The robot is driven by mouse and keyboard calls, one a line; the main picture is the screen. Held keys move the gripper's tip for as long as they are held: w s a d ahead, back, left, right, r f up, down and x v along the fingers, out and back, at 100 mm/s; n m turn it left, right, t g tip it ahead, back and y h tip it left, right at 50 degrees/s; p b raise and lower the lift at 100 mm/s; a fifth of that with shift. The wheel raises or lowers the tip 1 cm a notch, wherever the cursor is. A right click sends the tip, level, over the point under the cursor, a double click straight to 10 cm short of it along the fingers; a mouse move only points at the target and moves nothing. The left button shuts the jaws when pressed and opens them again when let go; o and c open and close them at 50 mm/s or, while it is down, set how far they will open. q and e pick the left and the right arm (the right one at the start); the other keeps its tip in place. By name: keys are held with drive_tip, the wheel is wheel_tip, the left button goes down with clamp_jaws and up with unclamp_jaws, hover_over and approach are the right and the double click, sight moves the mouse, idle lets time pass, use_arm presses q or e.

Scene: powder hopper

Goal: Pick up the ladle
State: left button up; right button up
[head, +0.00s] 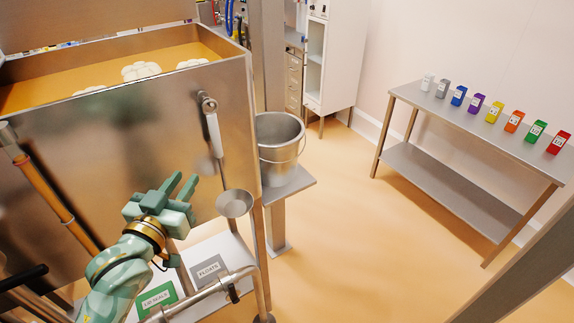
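The ladle (235,203) hangs upright against the front wall of the steel hopper (110,150). Its pale grip (213,132) is near a small hook at the top of the wall, and its round metal bowl is at the bottom. My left gripper (184,181) is left of the ladle's shaft and apart from it in the picture, at about the height of the bowl. Its two green fingers are spread, with nothing between them. My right gripper is not in view.
A steel bucket (279,142) stands on a small shelf right of the hopper. A metal rail (210,292) and labelled panels lie below my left gripper. A steel table (440,125) with several coloured containers stands at the right. The floor between is clear.

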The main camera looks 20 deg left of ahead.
sight(213, 137)
use_arm(q)
drive_tip(key=w, duration=0.3)
drive_tip(key=w+p, duration=0.1)
drive_tip(key=w, duration=0.3)
drive_tip(key=w+a, duration=0.1)
drive_tip(key=w, duration=0.3)
drive_tip(key=shift+p, duration=0.35)
drive_tip(key=shift+w+r, duration=0.1)
drive_tip(key=shift+w, duration=0.3)
drive_tip(key=w+p, duration=0.1)
drive_tip(key=w, duration=0.3)
drive_tip(key=shift+a+r, duration=0.1)
drive_tip(key=shift+r, duration=0.05)
drive_tip(key=shift+w, duration=0.35)
drive_tip(key=shift+s, duration=0.15)
drive_tip(key=shift+c, duration=1.2)
clamp_jaws()
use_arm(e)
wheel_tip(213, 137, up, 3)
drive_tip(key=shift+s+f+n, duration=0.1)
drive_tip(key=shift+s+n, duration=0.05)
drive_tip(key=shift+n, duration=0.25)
